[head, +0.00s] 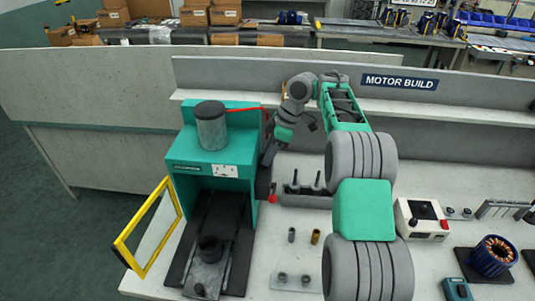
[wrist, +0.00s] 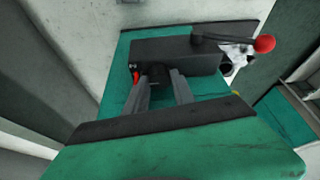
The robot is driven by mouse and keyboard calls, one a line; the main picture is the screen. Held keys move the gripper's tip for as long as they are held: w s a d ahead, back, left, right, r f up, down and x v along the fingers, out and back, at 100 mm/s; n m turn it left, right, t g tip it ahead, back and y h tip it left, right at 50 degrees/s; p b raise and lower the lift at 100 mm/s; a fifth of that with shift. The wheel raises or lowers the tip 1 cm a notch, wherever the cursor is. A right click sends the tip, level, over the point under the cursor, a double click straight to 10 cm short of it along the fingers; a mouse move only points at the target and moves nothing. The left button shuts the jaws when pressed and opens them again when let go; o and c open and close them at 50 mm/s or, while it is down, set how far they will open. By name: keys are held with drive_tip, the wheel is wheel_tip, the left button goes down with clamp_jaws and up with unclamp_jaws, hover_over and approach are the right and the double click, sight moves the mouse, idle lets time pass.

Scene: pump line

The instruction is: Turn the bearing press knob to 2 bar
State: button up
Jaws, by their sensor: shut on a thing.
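The bearing press (head: 185,158) is a teal machine with a grey cylinder on top, at the left of the bench in the head view. The black knob (wrist: 157,73) projects from that block. My gripper (wrist: 160,82) has one finger on each side of the knob and is shut on it. A small red mark (wrist: 135,74) shows beside the knob; no pressure scale is readable. In the head view my gripper (head: 268,155) is at the press's right side, and the knob is hidden.
A lever with a red ball (wrist: 264,44) sticks out close to the knob. A yellow guard frame (head: 148,226) stands out at the press's left front. A tool holder (head: 305,199) and small parts lie right of the press. The bench's back wall (head: 230,75) stands behind.

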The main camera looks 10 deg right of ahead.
clamp_jaws()
drive_tip(key=shift+f, duration=0.1)
